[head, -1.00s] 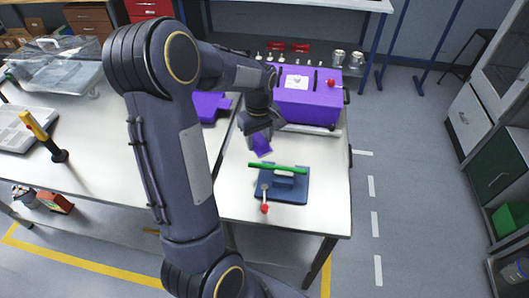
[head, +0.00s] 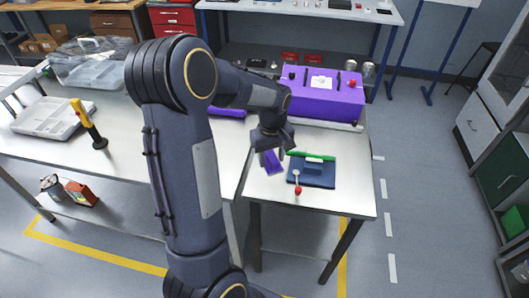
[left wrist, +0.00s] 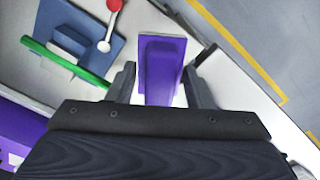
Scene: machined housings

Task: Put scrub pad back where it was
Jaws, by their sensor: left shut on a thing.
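The scrub pad appears to be the purple piece (head: 272,162) held by my left gripper (head: 270,148). In the left wrist view the purple piece (left wrist: 158,70) sits between the two dark fingers (left wrist: 160,85), which are shut on it. It hangs tilted above the metal table, left of a blue fixture (head: 320,181); I cannot tell its exact height. My right gripper is in neither view.
The blue fixture has a green bar (head: 312,155) and a red-knobbed lever (head: 298,189). A purple box (head: 322,100) stands behind. A yellow-handled tool (head: 88,122) and grey tray (head: 48,118) are left. The table's front corner is bare.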

